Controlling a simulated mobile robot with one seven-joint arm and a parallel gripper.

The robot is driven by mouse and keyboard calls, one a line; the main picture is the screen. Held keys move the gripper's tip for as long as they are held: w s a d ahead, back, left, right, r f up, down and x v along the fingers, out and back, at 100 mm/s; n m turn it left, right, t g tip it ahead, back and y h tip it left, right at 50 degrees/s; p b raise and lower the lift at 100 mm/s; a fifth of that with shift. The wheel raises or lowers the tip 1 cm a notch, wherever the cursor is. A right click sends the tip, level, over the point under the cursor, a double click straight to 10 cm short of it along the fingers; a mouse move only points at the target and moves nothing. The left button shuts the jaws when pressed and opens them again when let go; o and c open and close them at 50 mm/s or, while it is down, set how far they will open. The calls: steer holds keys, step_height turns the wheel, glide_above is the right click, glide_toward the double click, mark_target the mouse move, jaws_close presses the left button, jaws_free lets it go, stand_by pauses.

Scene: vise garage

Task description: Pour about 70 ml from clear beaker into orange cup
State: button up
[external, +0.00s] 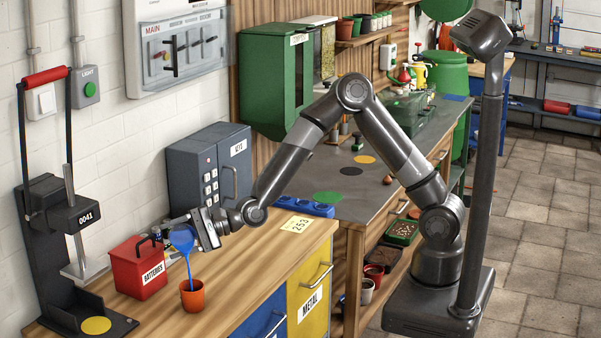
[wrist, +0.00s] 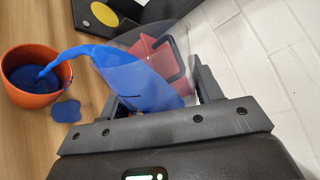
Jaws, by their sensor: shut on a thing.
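My gripper (external: 196,233) is shut on the clear beaker (external: 182,238), which holds blue liquid and is tipped above the bench. In the wrist view the beaker (wrist: 150,75) lies tilted between my fingers (wrist: 158,95). A blue stream (wrist: 62,58) runs from its lip into the orange cup (wrist: 30,97). The orange cup (external: 192,296) stands upright on the bench below the beaker, with blue liquid inside. A small blue puddle (wrist: 66,111) lies on the wood beside the cup. The exact amount in the cup cannot be read.
A red batteries box (external: 132,277) stands just left of the cup and beaker. A black press-like stand (external: 50,235) with a yellow disc is at the far left. A grey key box (external: 190,180) stands behind. The wooden bench (external: 245,262) is clear right of the cup.

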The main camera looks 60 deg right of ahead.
steer(key=shift+w+d+r+m+y, duration=0.15)
steer(key=shift+r+m, duration=0.05)
steer(key=shift+m, duration=0.35)
steer(key=shift+w+d+r+m+y, duration=0.1)
steer(key=shift+r+m+y, duration=0.1)
steer(key=shift+m, duration=0.35)
steer(key=shift+s+a+r+m, duration=0.15)
steer(key=shift+a+r+m, duration=0.1)
steer(key=shift+m, duration=0.25)
steer(key=shift+d+f+m+y, duration=0.15)
steer(key=shift+m+y, duration=0.2)
steer(key=shift+m, duration=0.55)
steer(key=shift+w+d+r+m+b, duration=0.15)
steer(key=shift+r+m, duration=0.1)
steer(key=shift+r, duration=0.1)
steer(key=shift+w+d+r+m+b, duration=0.1)
steer(key=shift+w+r+m+b, duration=0.05)
steer(key=shift+r+m, duration=0.15)
